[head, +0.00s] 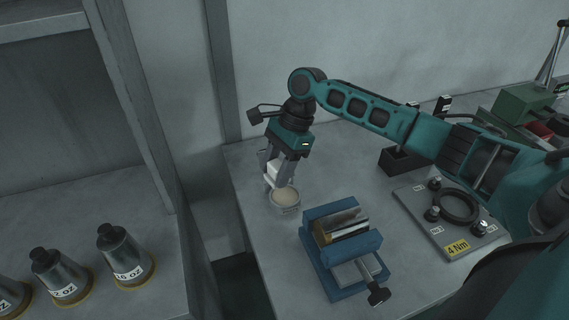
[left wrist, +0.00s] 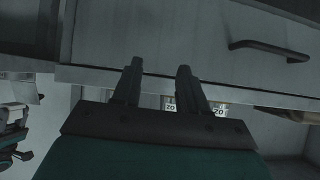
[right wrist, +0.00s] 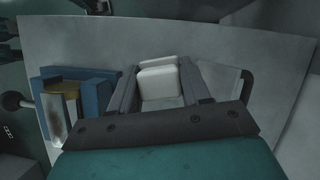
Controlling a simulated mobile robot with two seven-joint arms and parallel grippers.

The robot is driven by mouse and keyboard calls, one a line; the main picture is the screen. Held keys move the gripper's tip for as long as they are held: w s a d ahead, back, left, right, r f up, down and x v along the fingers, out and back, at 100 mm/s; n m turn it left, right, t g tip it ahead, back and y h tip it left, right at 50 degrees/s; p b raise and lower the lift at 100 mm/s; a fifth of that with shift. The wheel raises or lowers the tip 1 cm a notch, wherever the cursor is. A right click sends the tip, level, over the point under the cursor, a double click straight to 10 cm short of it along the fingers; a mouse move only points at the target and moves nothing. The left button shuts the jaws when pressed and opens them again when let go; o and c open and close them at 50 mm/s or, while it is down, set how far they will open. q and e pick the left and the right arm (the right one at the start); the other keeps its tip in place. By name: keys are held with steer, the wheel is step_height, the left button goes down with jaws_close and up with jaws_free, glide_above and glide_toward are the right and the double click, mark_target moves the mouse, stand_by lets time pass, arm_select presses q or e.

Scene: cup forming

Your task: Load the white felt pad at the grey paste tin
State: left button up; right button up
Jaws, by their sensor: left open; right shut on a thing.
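The white felt pad (head: 274,175) is held between the fingers of my right gripper (head: 279,172), low over the far left part of the workbench. It also shows between the fingers in the right wrist view (right wrist: 159,80). The grey paste tin (head: 285,199) stands on the bench right below and beside the fingertips, with pale paste inside. I cannot tell whether the pad touches the paste. The tin does not show clearly in the right wrist view. My left gripper (left wrist: 158,86) is open and empty, in front of a grey drawer front with a dark handle.
A blue vise (head: 343,249) holding a metal piece stands on the bench right of the tin. A grey plate marked 4 Nm (head: 452,220) with a black ring lies further right. Several labelled metal weights (head: 123,255) stand on a left surface.

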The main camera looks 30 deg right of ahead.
mark_target(280, 198)
steer(key=d+f+m+b, duration=0.1)
steer(key=d+f+m+t, duration=0.1)
steer(key=m, duration=0.1)
steer(key=shift+w+d+f+b, duration=0.2)
steer(key=shift+w+d+b, duration=0.1)
steer(key=shift+w+b, duration=0.1)
step_height(280, 198, down, 4)
steer(key=b, duration=0.6)
steer(key=shift+f+b, duration=0.2)
steer(key=shift+b, duration=0.45)
steer(key=shift+s, duration=0.1)
steer(key=shift+f, duration=0.5)
stand_by(0.7)
